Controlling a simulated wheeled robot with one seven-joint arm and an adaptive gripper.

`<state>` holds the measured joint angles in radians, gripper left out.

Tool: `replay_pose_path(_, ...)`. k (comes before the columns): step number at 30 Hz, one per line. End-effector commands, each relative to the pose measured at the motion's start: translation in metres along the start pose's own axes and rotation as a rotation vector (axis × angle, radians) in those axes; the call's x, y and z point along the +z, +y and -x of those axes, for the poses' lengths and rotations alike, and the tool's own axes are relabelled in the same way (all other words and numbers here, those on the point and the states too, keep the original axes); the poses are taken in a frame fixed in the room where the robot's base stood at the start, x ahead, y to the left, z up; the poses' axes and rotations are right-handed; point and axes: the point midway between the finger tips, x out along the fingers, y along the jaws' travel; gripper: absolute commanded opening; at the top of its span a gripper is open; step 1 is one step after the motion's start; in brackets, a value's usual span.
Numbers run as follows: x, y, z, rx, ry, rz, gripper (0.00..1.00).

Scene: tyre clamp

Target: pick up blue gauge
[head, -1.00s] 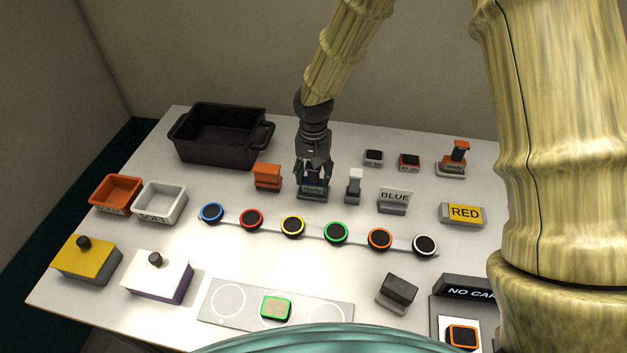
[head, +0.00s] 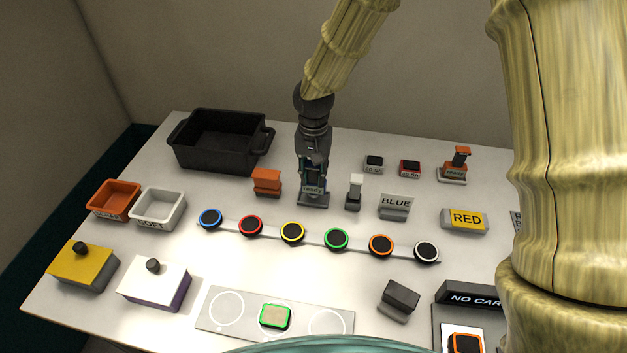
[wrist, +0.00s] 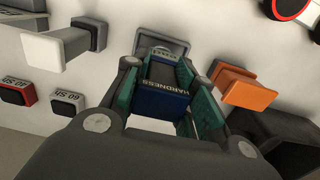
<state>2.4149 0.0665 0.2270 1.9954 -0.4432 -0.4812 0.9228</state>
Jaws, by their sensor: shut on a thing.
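The blue gauge (wrist: 162,103) shows in the wrist view as a dark blue block lettered "HARDNESS", between the green pads of my gripper (wrist: 170,95). My gripper also shows in the head view (head: 313,180), pointing down, its fingers shut on the gauge. The gauge stands at a grey stand (head: 313,201) with a "ready" label; the stand's base shows behind the gauge in the wrist view (wrist: 178,47). My fingers hide most of the gauge in the head view, and I cannot tell whether it still touches the stand.
An orange block (head: 267,182) stands close on the left, and a small grey-white post (head: 355,192) on the right. A black bin (head: 215,150) is at the back left. A strip of coloured ring discs (head: 293,232) lies in front.

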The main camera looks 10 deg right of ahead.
Motion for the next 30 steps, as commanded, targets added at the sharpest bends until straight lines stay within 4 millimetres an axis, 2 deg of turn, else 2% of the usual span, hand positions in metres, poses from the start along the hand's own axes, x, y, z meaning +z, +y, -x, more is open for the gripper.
replay_pose_path(2,-0.001,-0.001,0.009,-0.003,0.003,-0.001,0.0)
replay_pose_path(18,0.119,-0.026,0.02,0.0,0.002,0.002,0.0)
replay_pose_path(24,0.144,-0.032,0.023,-0.001,0.001,0.001,0.0)
replay_pose_path(30,0.155,-0.034,0.025,-0.001,0.0,0.0,0.0)
